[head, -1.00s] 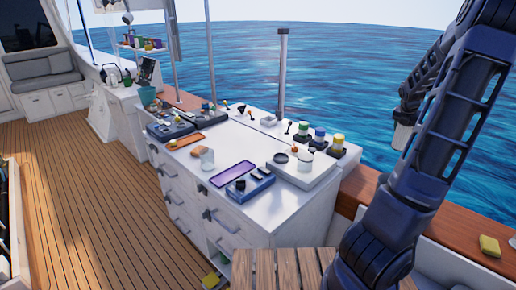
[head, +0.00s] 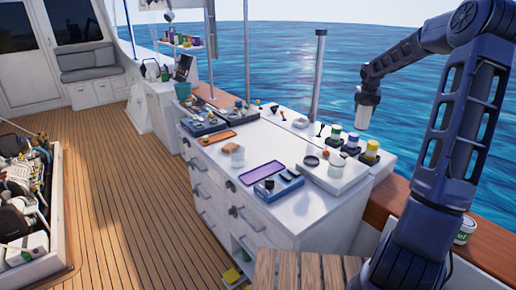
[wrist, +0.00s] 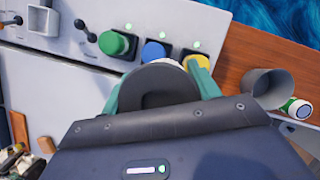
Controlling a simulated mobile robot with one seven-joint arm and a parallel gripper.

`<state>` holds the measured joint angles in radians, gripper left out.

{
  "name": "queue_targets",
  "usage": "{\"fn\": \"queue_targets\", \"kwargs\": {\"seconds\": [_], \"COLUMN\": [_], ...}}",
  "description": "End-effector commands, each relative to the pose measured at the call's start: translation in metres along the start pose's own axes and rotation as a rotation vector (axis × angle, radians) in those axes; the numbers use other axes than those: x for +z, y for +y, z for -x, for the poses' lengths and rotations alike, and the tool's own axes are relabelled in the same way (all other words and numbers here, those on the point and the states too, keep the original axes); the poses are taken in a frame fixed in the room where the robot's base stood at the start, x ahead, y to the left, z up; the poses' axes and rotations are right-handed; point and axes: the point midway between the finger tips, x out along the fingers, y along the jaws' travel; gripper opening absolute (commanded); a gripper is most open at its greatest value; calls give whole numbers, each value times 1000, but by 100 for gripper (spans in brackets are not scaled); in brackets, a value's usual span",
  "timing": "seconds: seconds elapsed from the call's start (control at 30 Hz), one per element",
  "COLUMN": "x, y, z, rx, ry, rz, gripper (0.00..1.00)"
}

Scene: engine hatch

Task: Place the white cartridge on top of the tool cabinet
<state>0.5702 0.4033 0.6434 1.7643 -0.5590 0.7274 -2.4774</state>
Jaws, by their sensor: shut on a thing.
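My gripper (head: 368,88) is raised at the right, above the water side of the cabinet. It is shut on the white cartridge (head: 367,110), which hangs upright below it, clear of any surface. In the wrist view the teal fingers of my gripper (wrist: 165,84) close on both sides of a dark round end; a white edge of the cartridge (wrist: 183,63) shows behind it. The tool cabinet (head: 310,207) is white with drawers, left of and below my gripper. Its top also shows in the wrist view (wrist: 70,80).
The cabinet top holds a purple tray (head: 262,172), an orange tray (head: 217,137), a blue device (head: 280,187), a white scale-like box (head: 335,178) and green, blue and yellow knobs (head: 371,150). Bare patches lie between them. A wooden rail (wrist: 245,50) runs along the water side.

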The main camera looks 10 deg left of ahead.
Motion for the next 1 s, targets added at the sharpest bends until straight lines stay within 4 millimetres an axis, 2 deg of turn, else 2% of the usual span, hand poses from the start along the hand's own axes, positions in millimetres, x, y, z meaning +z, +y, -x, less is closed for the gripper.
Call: {"fn": "queue_targets", "kwargs": {"seconds": [0.03, 0.37, 0.7, 0.9, 1.0], "x": [0, -13, -47, -70, -78], "y": [22, 144, 268, 323, 340], "z": [3, 25, 56, 74, 80], "rx": [12, 76, 142, 173, 182], "ry": [0, 1, 5, 6, 7], "rz": [25, 171, 321, 391, 413], "gripper": [36, 36, 36, 36, 36]}}
